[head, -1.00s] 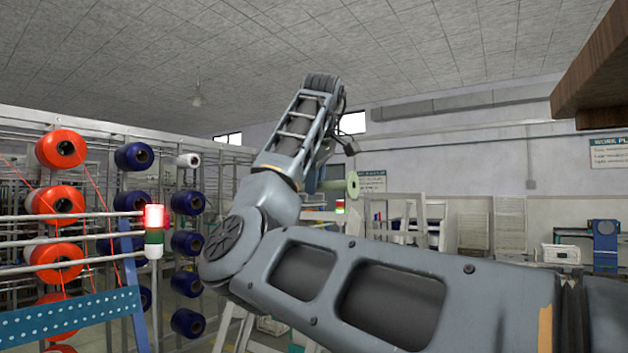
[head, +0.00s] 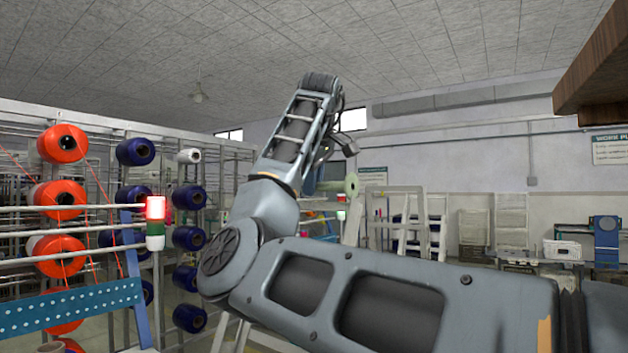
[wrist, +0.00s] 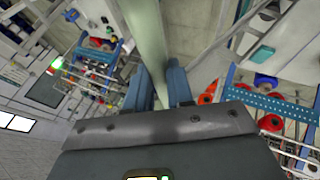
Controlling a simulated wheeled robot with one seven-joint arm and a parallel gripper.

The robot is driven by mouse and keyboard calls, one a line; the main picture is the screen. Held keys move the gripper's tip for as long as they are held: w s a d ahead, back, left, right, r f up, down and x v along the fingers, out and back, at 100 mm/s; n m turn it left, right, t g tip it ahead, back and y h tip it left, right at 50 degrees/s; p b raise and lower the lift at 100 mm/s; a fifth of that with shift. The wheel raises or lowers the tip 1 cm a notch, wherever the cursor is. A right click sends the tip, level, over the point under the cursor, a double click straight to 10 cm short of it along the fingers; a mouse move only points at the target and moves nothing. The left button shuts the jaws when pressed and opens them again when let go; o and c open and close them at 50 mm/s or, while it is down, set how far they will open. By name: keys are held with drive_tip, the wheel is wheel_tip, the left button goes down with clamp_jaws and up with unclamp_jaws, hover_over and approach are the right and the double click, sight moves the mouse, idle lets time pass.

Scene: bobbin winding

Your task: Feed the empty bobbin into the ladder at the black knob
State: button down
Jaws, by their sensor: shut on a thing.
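A pale green, tube-like bobbin (wrist: 148,30) runs up from between the two blue fingers of my gripper (wrist: 156,78) in the wrist view. The gripper is shut on it, and the bobbin's far end is out of that picture. In the head view a small pale green round part of the bobbin (head: 352,186) shows beyond my raised arm, while my gripper is hidden behind the arm. I cannot make out a black knob or tell which frame is the ladder.
At the left stands a creel with orange spools (head: 62,143) and dark blue spools (head: 136,151). A lit red signal lamp (head: 155,208) and a blue perforated beam (head: 70,310) are near it. Pale frames (head: 405,215) stand mid-room. A brown overhead board (head: 590,95) juts in at top right.

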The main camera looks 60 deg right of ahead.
drive_tip(key=shift+a+f+b, duration=0.35)
drive_tip(key=shift+f, duration=0.4)
drive_tip(key=shift+a+f+b, duration=0.3)
drive_tip(key=shift+f+b, duration=0.05)
drive_tip(key=shift+f, duration=0.35)
drive_tip(key=shift+w+a+f+b, duration=0.1)
drive_tip(key=shift+a+f+b, duration=0.3)
drive_tip(key=shift+f, duration=0.5)
drive_tip(key=shift+s+a+f+b, duration=0.1)
drive_tip(key=shift+a+f+b, duration=0.25)
drive_tip(key=shift+f, duration=0.55)
drive_tip(key=shift+w+a+f+b, duration=0.1)
drive_tip(key=shift+a+f+b, duration=0.25)
drive_tip(key=shift+f, duration=0.55)
drive_tip(key=shift+a+f, duration=0.1)
drive_tip(key=shift+a, duration=0.05)
drive_tip(key=shift+w+a+f+b, duration=0.15)
drive_tip(key=shift+a+f, duration=0.25)
drive_tip(key=shift+f, duration=0.5)
drive_tip(key=shift+s+a+f+b, duration=0.1)
drive_tip(key=shift+a+f, duration=0.3)
drive_tip(key=shift+f, duration=0.45)
drive_tip(key=shift+w+a+f+b, duration=0.15)
drive_tip(key=shift+a+f, duration=0.25)
drive_tip(key=shift+f, duration=0.5)
drive_tip(key=shift+s, duration=0.1)
